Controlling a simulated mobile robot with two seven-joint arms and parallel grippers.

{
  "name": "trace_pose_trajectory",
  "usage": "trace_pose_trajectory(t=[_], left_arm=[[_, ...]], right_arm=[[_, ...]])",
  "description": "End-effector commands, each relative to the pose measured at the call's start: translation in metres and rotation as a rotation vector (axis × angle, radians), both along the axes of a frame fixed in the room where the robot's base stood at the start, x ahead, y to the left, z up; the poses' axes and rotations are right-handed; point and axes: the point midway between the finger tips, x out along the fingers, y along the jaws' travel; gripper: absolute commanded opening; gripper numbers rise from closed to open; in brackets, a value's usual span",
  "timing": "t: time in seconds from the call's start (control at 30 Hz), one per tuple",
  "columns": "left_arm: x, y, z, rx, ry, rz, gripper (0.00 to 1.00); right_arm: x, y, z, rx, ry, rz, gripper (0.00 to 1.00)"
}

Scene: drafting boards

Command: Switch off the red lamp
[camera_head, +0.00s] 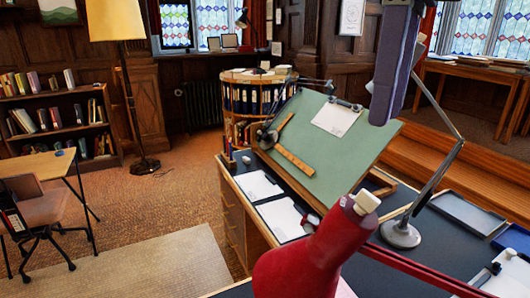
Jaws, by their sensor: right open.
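The red lamp (318,248) fills the lower middle, close to me. Its red head narrows upward to a neck with a cream knob (367,202) at the top. A red bar (425,274) runs from behind the head to the lower right. The bottom of the head is cut off by the frame, and I cannot tell whether it is lit. My right gripper (393,112) comes down from the top edge as blue-grey fingers. It is open and empty, and in the picture it is above the knob, clearly apart from it. My left gripper is not in view.
A tilted green drafting board (325,165) stands on the dark desk behind the lamp. A silver desk lamp (400,234) stands right of it, its jointed arm rising near my gripper. Blue-grey trays (466,214) lie at the right. Open carpet (165,220) is at the left.

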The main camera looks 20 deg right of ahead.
Motion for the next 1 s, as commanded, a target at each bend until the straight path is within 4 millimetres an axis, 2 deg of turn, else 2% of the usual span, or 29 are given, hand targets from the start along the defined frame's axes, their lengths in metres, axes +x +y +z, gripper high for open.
trace_pose_trajectory(t=[0.13, 0.5, 0.67, 0.9, 1.0], left_arm=[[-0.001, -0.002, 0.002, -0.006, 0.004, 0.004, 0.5], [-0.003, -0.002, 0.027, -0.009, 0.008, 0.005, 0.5], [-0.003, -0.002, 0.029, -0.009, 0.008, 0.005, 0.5], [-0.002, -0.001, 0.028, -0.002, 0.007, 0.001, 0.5], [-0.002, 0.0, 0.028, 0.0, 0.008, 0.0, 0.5]], right_arm=[[-0.002, 0.002, -0.02, 0.001, 0.006, 0.002, 0.41], [-0.004, 0.007, -0.082, 0.002, 0.004, 0.001, 0.41], [-0.004, 0.008, -0.093, 0.003, 0.0, 0.002, 0.41], [-0.004, 0.008, -0.094, 0.003, -0.001, 0.003, 0.41], [-0.004, 0.008, -0.094, 0.003, -0.001, 0.003, 0.31]])
